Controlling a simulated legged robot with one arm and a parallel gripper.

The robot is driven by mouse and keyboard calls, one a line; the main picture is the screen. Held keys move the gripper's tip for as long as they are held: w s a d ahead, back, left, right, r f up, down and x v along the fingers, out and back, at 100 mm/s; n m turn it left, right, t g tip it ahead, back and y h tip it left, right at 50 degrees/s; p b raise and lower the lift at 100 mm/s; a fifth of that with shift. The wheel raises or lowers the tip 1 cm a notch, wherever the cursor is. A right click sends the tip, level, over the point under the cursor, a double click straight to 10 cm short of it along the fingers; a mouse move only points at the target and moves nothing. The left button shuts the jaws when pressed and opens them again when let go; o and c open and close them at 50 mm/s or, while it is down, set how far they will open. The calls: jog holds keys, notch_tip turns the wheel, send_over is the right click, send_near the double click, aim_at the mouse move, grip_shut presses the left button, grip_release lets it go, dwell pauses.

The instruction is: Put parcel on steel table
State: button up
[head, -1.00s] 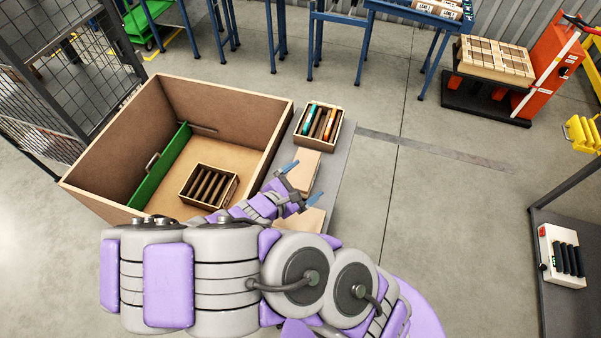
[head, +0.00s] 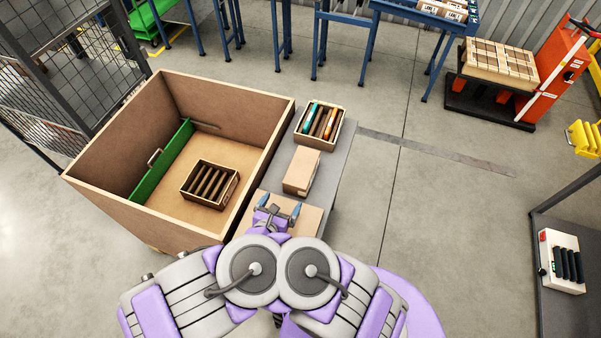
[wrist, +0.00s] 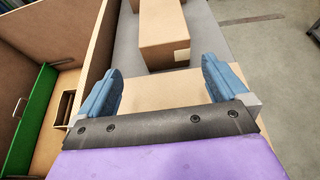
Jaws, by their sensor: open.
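Two plain brown cartons lie on a grey table top (head: 338,178); which one is the parcel I cannot tell. The smaller carton (head: 302,171) shows a pale label in the wrist view (wrist: 162,28), ahead of my fingers. The larger, flatter carton (head: 310,217) is nearer to me, partly hidden by my arm. My gripper (head: 278,206) is open and empty over the larger carton. In the wrist view its blue fingers (wrist: 161,72) stand apart with that carton's top (wrist: 160,88) between and below them; whether they touch it I cannot tell.
A deep brown bin (head: 90,195) with a green divider (head: 158,165) stands left of the grey table, holding a slotted crate (head: 210,185). A crate of coloured tubes (head: 319,123) sits at the table's far end. Open floor (head: 430,200) lies to the right.

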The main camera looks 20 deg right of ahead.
aim_at(294, 184)
jog(key=x, duration=0.3)
jog(key=b+x, duration=0.1)
jog(key=x, duration=0.2)
jog(key=shift+d, duration=0.35)
jog(key=shift+w+d+f+b, duration=0.3)
jog(key=shift+w+f+b, duration=0.1)
jog(key=shift+w, duration=0.1)
jog(key=shift+r+b+x, duration=0.2)
jog(key=shift+b+x, duration=0.3)
jog(key=shift+x, duration=0.95)
jog(key=shift+r+b+x, duration=0.15)
jog(key=shift+b+x, duration=0.3)
jog(key=shift+x, duration=1)
jog(key=shift+w+d, duration=0.1)
jog(key=shift+d, duration=0.05)
jog(key=c, duration=1.1)
notch_tip(294, 184, up, 10)
jog(key=p, duration=0.3)
jog(key=w+r+n+y, duration=0.1)
jog(key=w+r, duration=0.1)
jog(key=r, duration=0.7)
jog(key=w+r+n+t+y+b, duration=0.1)
jog(key=w+r, duration=0.2)
jog(key=r, duration=0.6)
jog(key=w+a+r+n+y+b, duration=0.1)
jog(key=w+r+y, duration=0.1)
jog(key=r, duration=0.7)
jog(key=shift+w+a+r+n+t, duration=0.1)
jog(key=shift+w+r+n+t, duration=0.3)
jog(key=shift+w, duration=0.3)
